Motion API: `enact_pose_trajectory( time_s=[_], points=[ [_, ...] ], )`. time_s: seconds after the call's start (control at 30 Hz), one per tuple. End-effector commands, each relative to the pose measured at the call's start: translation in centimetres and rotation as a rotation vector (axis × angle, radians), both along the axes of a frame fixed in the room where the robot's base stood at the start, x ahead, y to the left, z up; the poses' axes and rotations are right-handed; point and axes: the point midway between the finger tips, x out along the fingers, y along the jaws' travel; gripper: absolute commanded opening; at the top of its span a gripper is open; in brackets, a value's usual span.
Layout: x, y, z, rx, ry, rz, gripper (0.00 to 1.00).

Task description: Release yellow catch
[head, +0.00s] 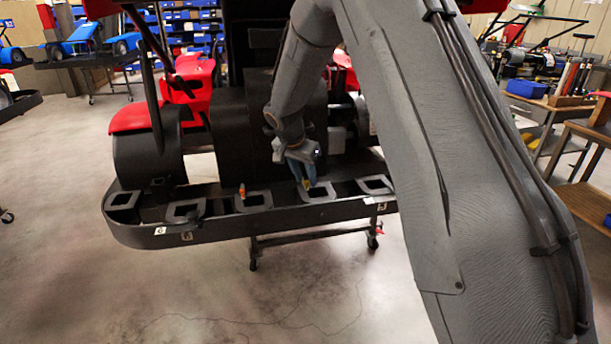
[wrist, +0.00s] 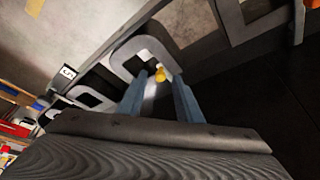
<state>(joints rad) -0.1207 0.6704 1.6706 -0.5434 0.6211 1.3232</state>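The yellow catch (head: 307,184) is a small piece at a square grey frame (head: 320,196) on the black stand's front edge. In the wrist view the yellow catch (wrist: 161,74) shows at the opening of its frame, just beyond and between my fingertips. My gripper (head: 301,172) points down over it from above. In the wrist view my gripper (wrist: 160,82) has its two blue-grey fingers apart, with a gap between them. I cannot tell whether either finger touches the catch. Its lower part is hard to make out.
An orange catch (head: 242,191) stands at the neighbouring frame to the left. More square frames line the black stand (head: 220,229). The red and black kart (head: 180,110) sits right behind, with its wheels close to my gripper. Floor in front is clear.

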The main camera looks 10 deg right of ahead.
Motion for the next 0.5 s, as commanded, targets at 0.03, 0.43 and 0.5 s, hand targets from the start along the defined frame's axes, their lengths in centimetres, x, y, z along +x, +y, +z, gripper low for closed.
enact_pose_trajectory(
  time_s=[0.03, 0.43, 0.5],
  points=[
    [0.05, -0.08, -0.18, 0.000, 0.000, 0.000, 0.32],
    [0.10, -0.12, -0.42, 0.000, 0.000, 0.001, 0.17],
    [0.09, -0.12, -0.41, 0.000, 0.000, 0.001, 0.05]
  ],
)
